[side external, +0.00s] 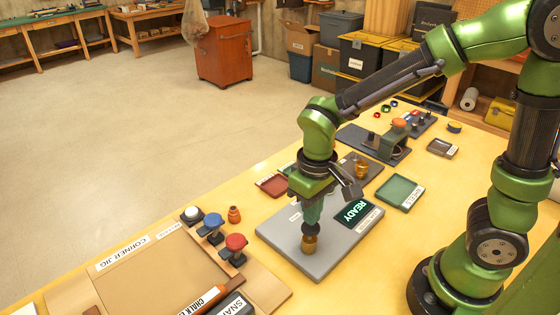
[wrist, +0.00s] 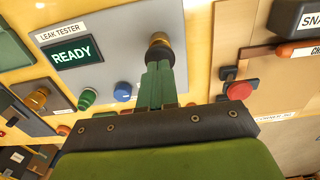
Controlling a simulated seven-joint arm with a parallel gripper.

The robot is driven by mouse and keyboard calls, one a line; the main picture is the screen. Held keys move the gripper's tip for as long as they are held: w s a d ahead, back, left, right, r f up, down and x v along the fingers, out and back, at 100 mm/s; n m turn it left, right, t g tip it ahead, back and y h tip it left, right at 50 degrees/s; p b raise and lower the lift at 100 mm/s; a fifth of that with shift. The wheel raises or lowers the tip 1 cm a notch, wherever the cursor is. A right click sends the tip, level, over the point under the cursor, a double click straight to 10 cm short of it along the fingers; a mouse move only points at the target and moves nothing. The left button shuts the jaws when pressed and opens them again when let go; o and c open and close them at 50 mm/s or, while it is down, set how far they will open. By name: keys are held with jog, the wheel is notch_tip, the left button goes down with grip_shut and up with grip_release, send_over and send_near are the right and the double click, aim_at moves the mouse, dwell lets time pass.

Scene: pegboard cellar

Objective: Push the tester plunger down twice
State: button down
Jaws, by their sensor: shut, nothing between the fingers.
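The leak tester (side external: 330,256) is a grey panel on the yellow bench, with a dark display (side external: 356,212) reading READY in green. Its plunger (side external: 309,244) has a brass-coloured knob with a dark part. My gripper (side external: 311,226) points down at the plunger, fingers shut and empty. In the wrist view the green fingertips (wrist: 158,68) meet the edge of the plunger (wrist: 159,42) and cover part of it. I cannot tell whether they touch it or hover just above. The tester panel (wrist: 125,50) also carries a green knob (wrist: 87,98) and a blue button (wrist: 122,91).
The corner jig board (side external: 150,270) with red (side external: 235,242) and blue (side external: 210,221) clamp knobs lies left of the tester. A red tray (side external: 271,186) and a green tray (side external: 400,192) lie behind it. A dark fixture (side external: 388,145) stands farther back.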

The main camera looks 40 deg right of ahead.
jog(key=shift+f, duration=1.75)
jog(key=shift+r, duration=3.4)
jog(key=shift+f, duration=1.55)
jog(key=shift+f, duration=0.1)
